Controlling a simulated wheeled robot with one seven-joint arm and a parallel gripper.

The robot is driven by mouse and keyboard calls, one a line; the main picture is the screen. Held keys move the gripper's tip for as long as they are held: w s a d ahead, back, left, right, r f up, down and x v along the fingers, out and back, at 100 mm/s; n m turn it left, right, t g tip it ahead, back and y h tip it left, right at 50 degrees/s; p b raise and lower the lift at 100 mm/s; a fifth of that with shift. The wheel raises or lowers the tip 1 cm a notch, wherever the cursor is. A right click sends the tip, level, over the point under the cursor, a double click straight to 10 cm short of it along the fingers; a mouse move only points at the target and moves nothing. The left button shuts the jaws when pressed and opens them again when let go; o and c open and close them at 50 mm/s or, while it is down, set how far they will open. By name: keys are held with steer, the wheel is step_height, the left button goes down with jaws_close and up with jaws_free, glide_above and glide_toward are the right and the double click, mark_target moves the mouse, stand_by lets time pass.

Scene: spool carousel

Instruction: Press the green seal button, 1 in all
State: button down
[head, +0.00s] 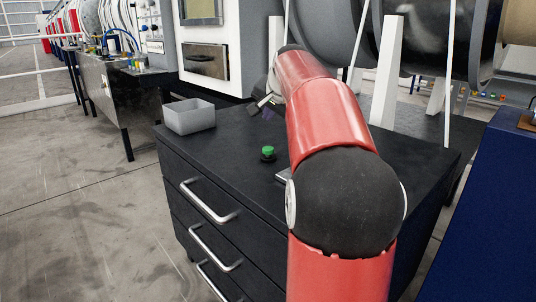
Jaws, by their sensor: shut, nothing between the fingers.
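The green seal button (268,150) stands on a black base on top of the dark drawer cabinet, left of my arm. Its green cap is in clear view. My gripper (258,105) is small in the picture, at the far end of my red arm, partly hidden by the arm. It is shut and empty, and appears above and behind the button in the picture, apart from it.
A grey open bin (189,116) stands at the cabinet's left back corner. A flat grey item (283,176) is partly hidden by my arm. Silver drawer handles (208,203) stick out in front. A blue block (490,215) stands at right.

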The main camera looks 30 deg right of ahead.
mark_target(269, 150)
step_height(269, 150, down, 6)
steer(key=b, duration=0.4)
steer(key=shift+f+b, duration=0.25)
steer(key=shift+b, duration=0.15)
steer(key=shift+f, duration=0.15)
stand_by(1.3)
steer(key=shift+f, duration=0.25)
steer(key=shift+f+b, duration=0.65)
steer(key=shift+b, duration=0.05)
stand_by(0.7)
steer(key=shift+r, duration=0.1)
steer(key=shift+r+p, duration=0.95)
steer(key=shift+p, duration=0.05)
steer(key=shift+r, duration=0.1)
step_height(269, 150, up, 5)
steer(key=p, duration=0.4)
steer(key=shift+p, duration=0.4)
